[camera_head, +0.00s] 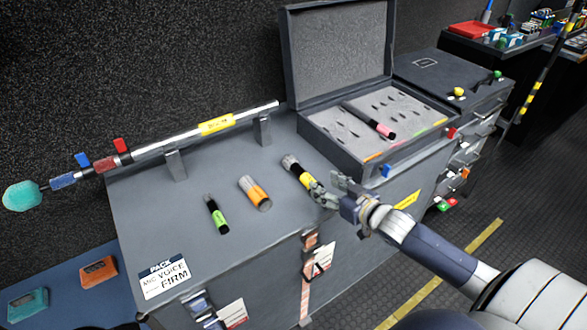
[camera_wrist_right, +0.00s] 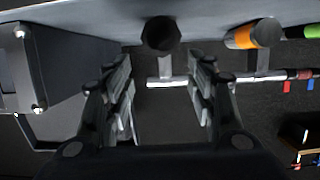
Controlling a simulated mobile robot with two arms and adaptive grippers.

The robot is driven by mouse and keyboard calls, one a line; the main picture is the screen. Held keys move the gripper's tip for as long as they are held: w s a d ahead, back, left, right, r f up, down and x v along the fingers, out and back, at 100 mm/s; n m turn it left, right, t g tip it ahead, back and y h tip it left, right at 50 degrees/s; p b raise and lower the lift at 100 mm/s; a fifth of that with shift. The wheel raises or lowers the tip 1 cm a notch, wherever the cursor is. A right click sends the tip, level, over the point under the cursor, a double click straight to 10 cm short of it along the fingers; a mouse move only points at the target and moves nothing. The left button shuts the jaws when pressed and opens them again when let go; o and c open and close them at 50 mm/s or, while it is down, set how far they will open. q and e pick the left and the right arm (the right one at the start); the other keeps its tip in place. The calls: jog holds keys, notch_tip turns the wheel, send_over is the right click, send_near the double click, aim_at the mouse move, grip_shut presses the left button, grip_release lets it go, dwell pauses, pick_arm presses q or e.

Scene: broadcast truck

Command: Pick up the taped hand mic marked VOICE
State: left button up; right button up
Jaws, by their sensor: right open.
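Three taped hand mics lie on the grey case top: one with yellow tape (camera_head: 305,179), one with orange tape (camera_head: 255,193) and one with green tape (camera_head: 216,215). No VOICE mark is readable on any of them. My right gripper (camera_head: 327,187) is open beside the near end of the yellow-taped mic. In the right wrist view a dark mic end (camera_wrist_right: 160,34) shows ahead, between the lines of the open fingers (camera_wrist_right: 158,75); the orange-taped mic (camera_wrist_right: 252,36) lies to its right. Touch cannot be told. My left gripper is not in view.
A card reading PACK, MIC VOICE, FIRM (camera_head: 165,278) lies at the case's front left. An open foam-lined case (camera_head: 335,151) holds a pink-banded mic (camera_head: 370,120). A boom pole (camera_head: 200,131) rests on stands behind. The case top between mics and card is clear.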

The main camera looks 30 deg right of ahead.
aim_at(308, 177)
jog(key=shift+x, duration=1.1)
jog(key=shift+w, duration=0.35)
jog(key=shift+x, duration=1.2)
jog(key=shift+w+f, duration=0.2)
jog(key=shift+w, duration=0.05)
jog(key=shift+w+f, duration=0.1)
jog(key=shift+w, duration=0.2)
jog(key=x, duration=0.3)
jog(key=shift+a+f, duration=0.2)
jog(key=shift+w+f, duration=0.2)
jog(key=shift+w, duration=0.3)
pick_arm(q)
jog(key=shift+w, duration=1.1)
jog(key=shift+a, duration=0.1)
pick_arm(e)
jog(key=shift+c, duration=0.2)
